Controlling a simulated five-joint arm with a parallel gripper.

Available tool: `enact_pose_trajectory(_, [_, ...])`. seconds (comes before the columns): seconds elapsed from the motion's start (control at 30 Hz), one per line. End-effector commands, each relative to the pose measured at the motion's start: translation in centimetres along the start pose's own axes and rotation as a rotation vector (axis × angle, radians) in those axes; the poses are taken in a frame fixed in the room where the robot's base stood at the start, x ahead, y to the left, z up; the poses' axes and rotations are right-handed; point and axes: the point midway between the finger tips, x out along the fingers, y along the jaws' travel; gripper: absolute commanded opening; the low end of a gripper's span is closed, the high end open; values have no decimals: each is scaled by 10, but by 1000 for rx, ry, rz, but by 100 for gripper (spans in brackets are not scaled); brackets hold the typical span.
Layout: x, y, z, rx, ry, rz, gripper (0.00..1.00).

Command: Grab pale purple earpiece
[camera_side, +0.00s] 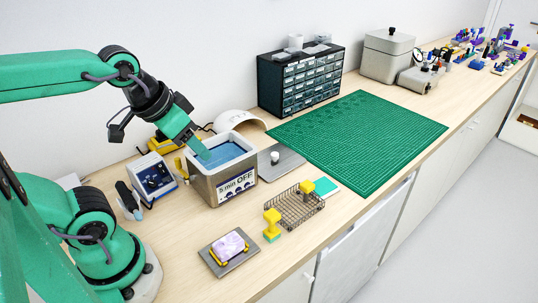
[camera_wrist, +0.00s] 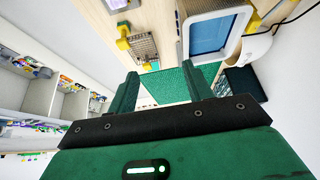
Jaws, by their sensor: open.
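A pale purple earpiece (camera_side: 229,245) lies on a small grey plate (camera_side: 213,264) with yellow holders, near the bench's front edge. In the wrist view only part of a pale purple shape (camera_wrist: 117,4) shows at the top edge. My gripper (camera_side: 203,150) is up near the water bath in the side view, well behind and above the earpiece. In the wrist view my gripper (camera_wrist: 160,72) has its two green fingers apart with nothing between them. The side view does not show clearly how high the fingertips are over the bath.
The water bath (camera_side: 212,187) stands left of a wire basket (camera_side: 284,212) with yellow handles. A blue device (camera_side: 154,176) stands left of the bath. A green mat (camera_side: 360,135) and drawer cabinet (camera_side: 300,85) are farther back. Bare bench surrounds the plate.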

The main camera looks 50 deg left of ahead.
Motion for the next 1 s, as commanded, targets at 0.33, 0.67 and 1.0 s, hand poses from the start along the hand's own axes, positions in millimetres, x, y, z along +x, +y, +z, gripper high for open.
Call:
enact_pose_trajectory(0.33, [0,0,0,0,-1,0,65])
enact_pose_trajectory(0.67, [18,9,-1,-1,-63,16,65])
enact_pose_trajectory(1.0, [68,37,7,-5,-237,37,65])
